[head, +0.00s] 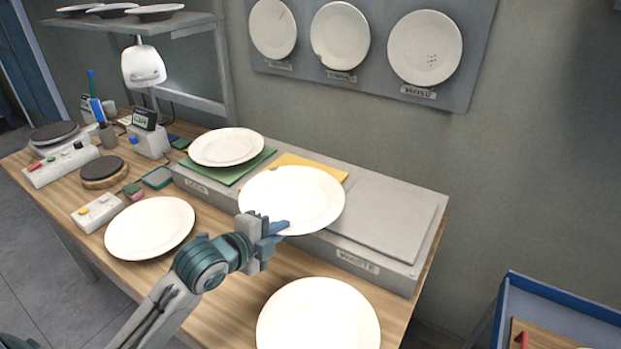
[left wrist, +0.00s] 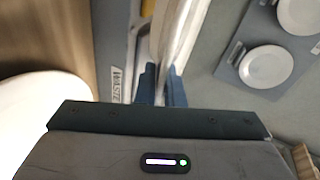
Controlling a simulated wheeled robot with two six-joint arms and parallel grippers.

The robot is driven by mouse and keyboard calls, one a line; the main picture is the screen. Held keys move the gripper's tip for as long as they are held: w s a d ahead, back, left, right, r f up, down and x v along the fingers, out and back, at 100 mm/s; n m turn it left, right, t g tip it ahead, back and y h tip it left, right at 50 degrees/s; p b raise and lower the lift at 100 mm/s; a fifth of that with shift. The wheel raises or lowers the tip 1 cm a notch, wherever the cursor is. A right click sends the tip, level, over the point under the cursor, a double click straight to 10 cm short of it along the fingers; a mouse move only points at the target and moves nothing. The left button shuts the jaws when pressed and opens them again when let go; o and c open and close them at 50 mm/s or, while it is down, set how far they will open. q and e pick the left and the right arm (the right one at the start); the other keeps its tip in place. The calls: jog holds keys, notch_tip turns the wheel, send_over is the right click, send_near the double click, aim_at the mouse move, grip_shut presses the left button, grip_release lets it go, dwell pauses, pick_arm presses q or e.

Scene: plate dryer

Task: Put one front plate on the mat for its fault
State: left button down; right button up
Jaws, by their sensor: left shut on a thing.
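My left gripper (head: 272,228) is shut on the near rim of a white plate (head: 292,196). It holds the plate over the raised grey bench, partly covering the yellow mat (head: 308,163). In the left wrist view the held plate (left wrist: 178,40) shows nearly edge-on between the fingers (left wrist: 162,85). I cannot make out a fault on it. Two white plates lie at the front of the table, one at left (head: 150,228) and one at right (head: 318,320). Another plate (head: 227,146) lies on the green mat (head: 246,171). A bare grey mat (head: 385,218) is above the WASTE label (head: 357,262). My right gripper is out of view.
A wall board (head: 375,80) carries three sample plates with differing marks. A lamp (head: 143,65), a switch box (head: 97,212), a small display unit (head: 148,135) and other bench items crowd the left. A blue-edged bin (head: 560,312) stands at lower right.

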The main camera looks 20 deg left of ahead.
aim_at(275, 190)
pick_arm(q)
jog(key=w+a+p, duration=0.1)
jog(key=w+a, duration=0.1)
jog(key=w, duration=0.2)
jog(key=w+a+p, duration=0.2)
jog(key=w+a, duration=0.1)
jog(key=w, duration=0.1)
jog(key=w+a+f+p, duration=0.1)
jog(key=w+a, duration=0.1)
jog(key=w, duration=0.3)
jog(key=shift+a, duration=0.3)
jog(key=shift+f+p, duration=1.1)
jog(key=shift+f, duration=0.75)
jog(key=c, duration=1.9)
grip_release()
jog(key=shift+f, duration=0.2)
jog(key=shift+c, duration=0.2)
jog(key=shift+o, duration=0.6)
jog(key=shift+r, duration=0.1)
